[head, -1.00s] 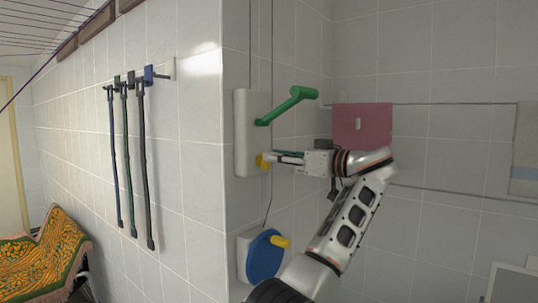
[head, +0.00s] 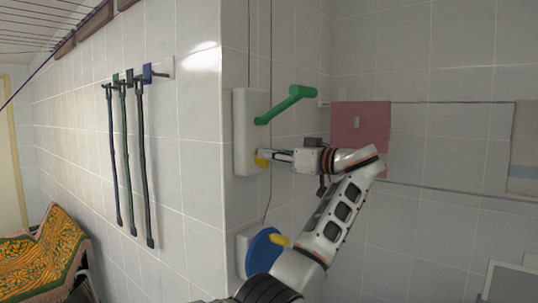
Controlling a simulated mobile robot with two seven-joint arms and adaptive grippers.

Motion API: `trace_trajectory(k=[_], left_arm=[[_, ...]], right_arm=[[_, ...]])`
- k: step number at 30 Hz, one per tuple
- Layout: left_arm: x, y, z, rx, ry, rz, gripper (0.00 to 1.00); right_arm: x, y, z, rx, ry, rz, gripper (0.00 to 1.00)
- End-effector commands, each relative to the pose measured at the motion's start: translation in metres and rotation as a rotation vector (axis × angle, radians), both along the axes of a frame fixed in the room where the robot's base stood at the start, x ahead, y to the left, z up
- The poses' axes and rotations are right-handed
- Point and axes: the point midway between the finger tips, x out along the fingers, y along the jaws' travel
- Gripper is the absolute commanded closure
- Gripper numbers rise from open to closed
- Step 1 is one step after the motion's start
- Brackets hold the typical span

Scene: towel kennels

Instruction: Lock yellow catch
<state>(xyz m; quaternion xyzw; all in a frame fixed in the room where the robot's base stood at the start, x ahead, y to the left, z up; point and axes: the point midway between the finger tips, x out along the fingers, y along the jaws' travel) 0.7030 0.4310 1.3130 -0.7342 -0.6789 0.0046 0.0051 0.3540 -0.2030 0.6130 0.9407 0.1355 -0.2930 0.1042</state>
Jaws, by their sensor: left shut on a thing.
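The yellow catch (head: 262,159) is a small knob low on the right side of a white wall box (head: 245,140). My left gripper (head: 270,156) is at the catch, its fingers pointing left and shut on it. The fingers hide part of the catch, so its exact angle is hard to tell. A green lever (head: 285,106) rises to the right from the same box, above my gripper. My right gripper is not in view.
A blue disc (head: 262,252) with a yellow handle (head: 279,239) sits on the wall below, close to my left arm. A pink towel (head: 362,127) hangs on a line behind the arm. Several leashes (head: 143,150) hang on the left wall.

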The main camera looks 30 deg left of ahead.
Motion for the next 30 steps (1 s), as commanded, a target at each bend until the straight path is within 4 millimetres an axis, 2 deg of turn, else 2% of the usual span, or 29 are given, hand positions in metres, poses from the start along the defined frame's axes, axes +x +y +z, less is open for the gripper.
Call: trace_trajectory(k=[11, 20, 30], left_arm=[[0.003, -0.001, 0.003, 0.013, 0.195, -0.002, 1.00], [0.008, -0.001, 0.002, 0.037, 0.474, -0.001, 1.00], [0.013, -0.001, -0.002, 0.062, 0.797, -0.001, 1.00]], right_arm=[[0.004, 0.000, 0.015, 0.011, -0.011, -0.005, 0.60], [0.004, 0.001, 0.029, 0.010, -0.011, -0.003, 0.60], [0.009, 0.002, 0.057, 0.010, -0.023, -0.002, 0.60]])
